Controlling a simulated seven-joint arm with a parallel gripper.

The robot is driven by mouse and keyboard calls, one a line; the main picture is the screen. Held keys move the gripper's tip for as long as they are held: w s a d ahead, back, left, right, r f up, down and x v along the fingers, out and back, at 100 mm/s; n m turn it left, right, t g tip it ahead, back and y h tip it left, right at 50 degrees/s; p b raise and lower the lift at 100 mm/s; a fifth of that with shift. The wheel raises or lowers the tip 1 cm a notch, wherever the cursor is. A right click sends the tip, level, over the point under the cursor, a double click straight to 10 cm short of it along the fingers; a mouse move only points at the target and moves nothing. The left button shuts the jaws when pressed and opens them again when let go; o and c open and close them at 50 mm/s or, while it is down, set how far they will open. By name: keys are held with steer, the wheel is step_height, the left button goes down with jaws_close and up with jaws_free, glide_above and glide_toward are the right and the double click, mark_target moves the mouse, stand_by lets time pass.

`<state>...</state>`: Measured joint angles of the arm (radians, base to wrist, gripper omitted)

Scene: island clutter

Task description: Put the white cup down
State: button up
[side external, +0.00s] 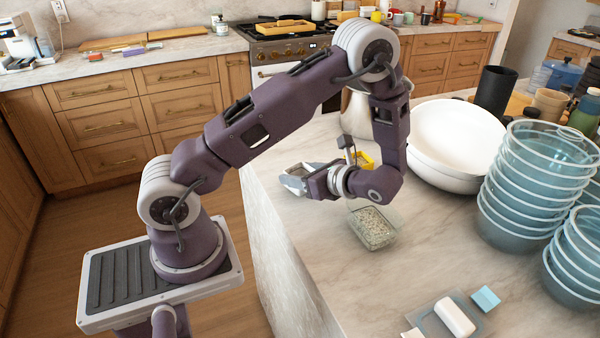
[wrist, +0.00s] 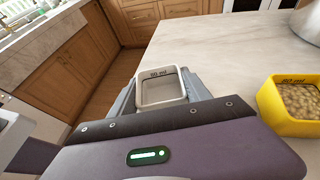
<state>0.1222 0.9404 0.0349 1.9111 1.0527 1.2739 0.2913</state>
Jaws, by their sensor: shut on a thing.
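My gripper (side external: 294,179) is over the near-left edge of the marble island and is shut on the white cup. In the wrist view the white cup (wrist: 162,103) is small and squarish, with an "ml" marking inside its rim. It sits upright between the two jaws (wrist: 163,92) and looks empty. In the side view the cup (side external: 302,169) is mostly hidden by the jaws. I cannot tell whether its base touches the counter.
A yellow cup (wrist: 289,113) of beans or grains stands to the right; it also shows in the side view (side external: 364,160). A clear grain container (side external: 373,228), a large white bowl (side external: 455,140) and stacked blue glass bowls (side external: 535,185) occupy the island (side external: 330,270). The front-left marble is clear.

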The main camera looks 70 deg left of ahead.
steer(key=shift+f, duration=0.5)
stand_by(0.4)
steer(key=o, duration=1.5)
step_height(320, 180, up, 10)
steer(key=s+d+r+n+t+h, duration=0.5)
steer(key=s+d+n+h, duration=0.1)
steer(key=d, duration=0.4)
steer(key=s+d+r+n+t+h, duration=0.4)
steer(key=s+d+r+n+h, duration=0.1)
steer(key=d+n, duration=0.3)
steer(key=shift+s+d+t+h, duration=0.4)
steer(key=shift+s+d+h, duration=0.45)
steer(key=shift+d+h, duration=0.05)
